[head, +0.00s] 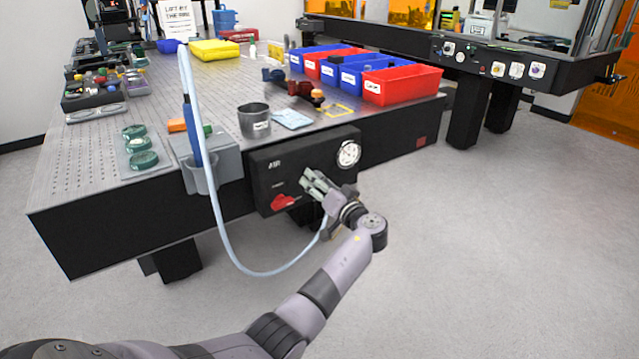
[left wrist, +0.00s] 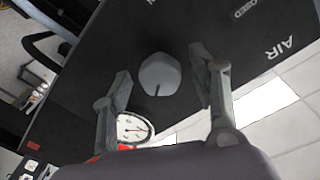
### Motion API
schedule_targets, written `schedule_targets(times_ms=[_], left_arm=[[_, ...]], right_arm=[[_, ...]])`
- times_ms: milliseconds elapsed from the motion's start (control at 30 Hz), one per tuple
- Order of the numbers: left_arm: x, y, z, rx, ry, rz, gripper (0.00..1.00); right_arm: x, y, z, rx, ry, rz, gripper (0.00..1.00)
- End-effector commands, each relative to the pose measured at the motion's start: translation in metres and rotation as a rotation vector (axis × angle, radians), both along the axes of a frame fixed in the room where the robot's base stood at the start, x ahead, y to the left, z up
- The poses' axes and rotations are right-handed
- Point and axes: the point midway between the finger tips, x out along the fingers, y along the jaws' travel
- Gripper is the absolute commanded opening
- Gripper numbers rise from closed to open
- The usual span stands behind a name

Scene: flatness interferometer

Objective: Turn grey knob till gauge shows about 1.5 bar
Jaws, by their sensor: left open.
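The grey knob (left wrist: 160,75) sits on the black air panel, with a dark mark line on its face. My left gripper (left wrist: 160,64) is open, with one finger on each side of the knob and a visible gap to each. In the head view my left gripper (head: 312,184) is in front of the panel (head: 262,165) and hides the knob. The round white gauge (head: 348,154) is on the panel's upper right. The gauge also shows in the left wrist view (left wrist: 132,128), but its reading is too small to tell. My right gripper is not in view.
A red handle (head: 283,202) is low on the panel, left of my gripper. A pale hose (head: 222,235) loops down near my left wrist. A metal cup (head: 254,120) and red and blue bins (head: 403,86) stand on the table above. The floor to the right is clear.

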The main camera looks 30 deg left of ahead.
Motion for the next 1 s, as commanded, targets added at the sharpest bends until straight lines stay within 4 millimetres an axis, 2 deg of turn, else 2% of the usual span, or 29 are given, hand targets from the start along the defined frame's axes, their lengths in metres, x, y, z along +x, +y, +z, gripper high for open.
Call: schedule_targets(times_ms=[333, 1000], left_arm=[[0.0014, 0.0032, 0.0000, 0.000, 0.000, 0.000, 0.53], [0.0013, 0.0026, -0.0004, 0.000, 0.000, -0.001, 0.08]], right_arm=[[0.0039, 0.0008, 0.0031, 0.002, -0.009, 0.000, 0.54], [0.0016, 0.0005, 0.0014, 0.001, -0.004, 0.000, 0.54]])
